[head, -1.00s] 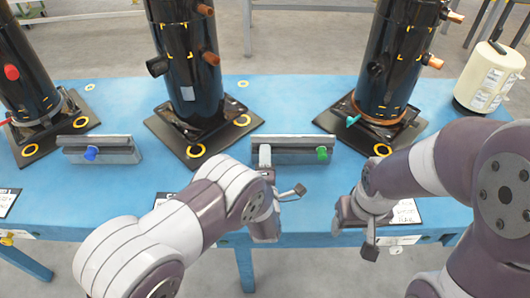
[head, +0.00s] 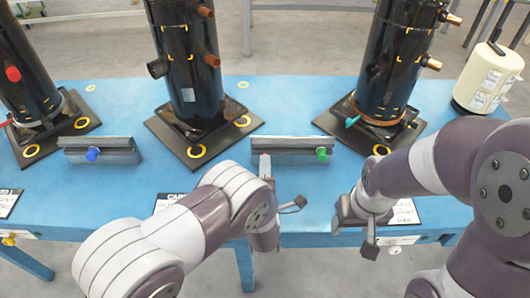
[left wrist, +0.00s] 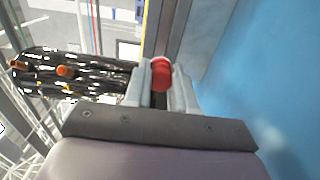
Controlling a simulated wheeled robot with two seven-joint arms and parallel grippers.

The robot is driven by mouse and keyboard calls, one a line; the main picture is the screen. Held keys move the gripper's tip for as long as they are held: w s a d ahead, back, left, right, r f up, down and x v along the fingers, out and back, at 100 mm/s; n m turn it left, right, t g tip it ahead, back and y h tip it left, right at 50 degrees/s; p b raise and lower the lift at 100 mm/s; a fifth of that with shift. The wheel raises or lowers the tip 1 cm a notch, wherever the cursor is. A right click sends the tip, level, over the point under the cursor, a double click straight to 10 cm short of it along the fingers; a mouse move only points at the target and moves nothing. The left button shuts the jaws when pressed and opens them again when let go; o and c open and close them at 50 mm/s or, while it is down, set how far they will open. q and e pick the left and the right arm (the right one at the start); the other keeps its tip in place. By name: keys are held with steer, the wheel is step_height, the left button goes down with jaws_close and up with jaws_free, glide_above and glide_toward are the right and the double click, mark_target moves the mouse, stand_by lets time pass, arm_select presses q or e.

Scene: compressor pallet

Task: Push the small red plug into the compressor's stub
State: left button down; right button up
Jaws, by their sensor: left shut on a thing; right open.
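My left gripper (head: 264,168) is at the left end of the right-hand grey rail in the head view. In the left wrist view it is shut on a small red plug (left wrist: 161,74), which shows between the fingertips. A compressor (left wrist: 80,78) with orange-brown stubs lies left of the fingers in the left wrist view.
The right rail (head: 295,145) bears a green plug (head: 321,154), the left rail (head: 115,143) a blue one (head: 92,154). Black compressors stand left (head: 28,75) and right (head: 392,70) on the blue table (head: 255,98). A cream canister (head: 488,78) stands at the back right.

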arm_select(q)
steer(key=shift+s+p, duration=0.35)
steer(key=shift+s, duration=1.15)
